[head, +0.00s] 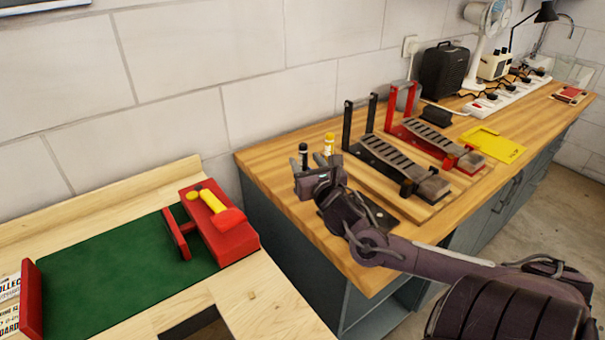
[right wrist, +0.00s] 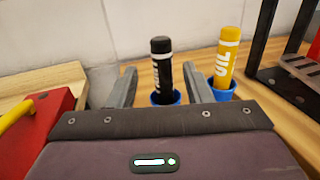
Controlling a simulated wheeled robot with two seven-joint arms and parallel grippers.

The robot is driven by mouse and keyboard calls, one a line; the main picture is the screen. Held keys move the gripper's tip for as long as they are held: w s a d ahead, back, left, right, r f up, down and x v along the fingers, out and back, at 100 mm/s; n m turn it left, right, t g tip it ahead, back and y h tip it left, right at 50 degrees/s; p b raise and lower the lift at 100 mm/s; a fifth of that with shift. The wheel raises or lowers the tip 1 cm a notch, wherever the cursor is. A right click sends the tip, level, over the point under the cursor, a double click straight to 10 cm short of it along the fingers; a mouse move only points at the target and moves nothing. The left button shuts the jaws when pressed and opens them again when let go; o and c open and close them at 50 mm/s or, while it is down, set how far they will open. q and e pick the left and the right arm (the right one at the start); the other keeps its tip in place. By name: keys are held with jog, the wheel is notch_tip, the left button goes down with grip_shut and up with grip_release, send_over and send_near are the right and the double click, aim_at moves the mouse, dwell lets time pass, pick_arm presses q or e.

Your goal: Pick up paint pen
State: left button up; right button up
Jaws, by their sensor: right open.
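The black pen (head: 303,150), partly lettered in white, stands upright near the wall end of the wooden bench. In the right wrist view the pen (right wrist: 161,68) stands in a blue cup (right wrist: 165,97). My right gripper (head: 312,170) is open in front of the pens. In the right wrist view its fingers (right wrist: 161,85) lie on either side of the black pen, with gaps visible. My left gripper is out of view.
A black pedal (head: 392,163) and a red-framed pedal (head: 432,142) stand right of the pens. A red block with a yellow-handled tool (head: 213,202) stands on the left bench beside a green mat (head: 120,275). The wall is close behind.

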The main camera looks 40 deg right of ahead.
aim_at(305, 159)
jog(key=x, duration=0.3)
jog(key=shift+w+d, duration=0.2)
jog(key=shift+d, duration=0.1)
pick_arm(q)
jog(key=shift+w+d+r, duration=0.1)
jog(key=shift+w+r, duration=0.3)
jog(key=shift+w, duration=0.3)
pick_arm(e)
jog(key=c, duration=0.8)
